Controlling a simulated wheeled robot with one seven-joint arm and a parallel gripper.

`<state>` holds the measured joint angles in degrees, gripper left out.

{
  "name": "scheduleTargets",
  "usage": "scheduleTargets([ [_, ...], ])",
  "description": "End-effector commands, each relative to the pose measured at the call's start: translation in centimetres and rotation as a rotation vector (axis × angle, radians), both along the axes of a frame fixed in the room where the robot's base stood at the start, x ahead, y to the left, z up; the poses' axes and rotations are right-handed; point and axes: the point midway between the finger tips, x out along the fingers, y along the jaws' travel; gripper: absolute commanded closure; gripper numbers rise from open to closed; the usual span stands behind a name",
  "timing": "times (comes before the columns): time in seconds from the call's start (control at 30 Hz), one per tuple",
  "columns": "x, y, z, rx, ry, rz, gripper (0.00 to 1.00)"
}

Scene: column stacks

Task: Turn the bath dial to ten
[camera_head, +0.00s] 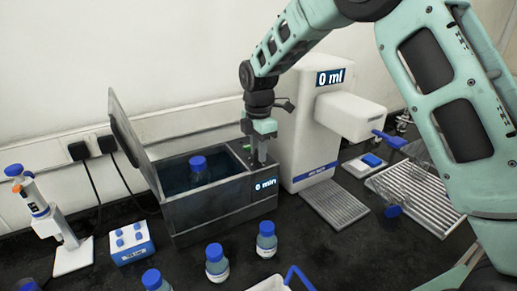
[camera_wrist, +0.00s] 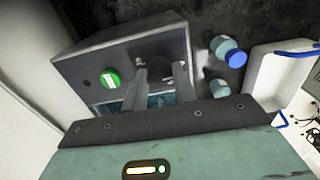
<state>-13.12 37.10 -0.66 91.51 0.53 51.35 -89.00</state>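The bath (camera_head: 220,205) is a grey metal box with its lid raised at the left and a blue-capped bottle (camera_head: 198,172) standing in it. Its display (camera_head: 265,184) reads 0 min. My gripper (camera_head: 261,160) points down over the bath's right end top. In the wrist view my gripper (camera_wrist: 160,70) has its two fingers apart, on either side of a dark round shape (camera_wrist: 160,72) that looks like the dial. I cannot tell whether the fingers touch it. A green round button (camera_wrist: 110,79) lies beside it. The dial is hidden by my fingers in the head view.
A white dispenser (camera_head: 305,140) reading 0 ml stands close on the right of the bath. Several blue-capped bottles (camera_head: 217,262) stand in front. A blue and white block (camera_head: 133,243) and a pipette stand (camera_head: 72,256) are at the left. A white tray (camera_wrist: 270,85) shows at the right of the wrist view.

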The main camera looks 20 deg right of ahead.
Motion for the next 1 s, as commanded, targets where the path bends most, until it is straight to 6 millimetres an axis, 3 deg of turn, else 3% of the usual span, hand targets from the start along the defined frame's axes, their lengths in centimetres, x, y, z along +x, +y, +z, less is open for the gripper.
scheduleTargets([
  [0.47,-0.01,-0.02,0.05,0.0,0.001,-0.072,0.95],
  [1.0,0.05,-0.07,0.08,-0.001,0.0,-0.528,0.95],
])
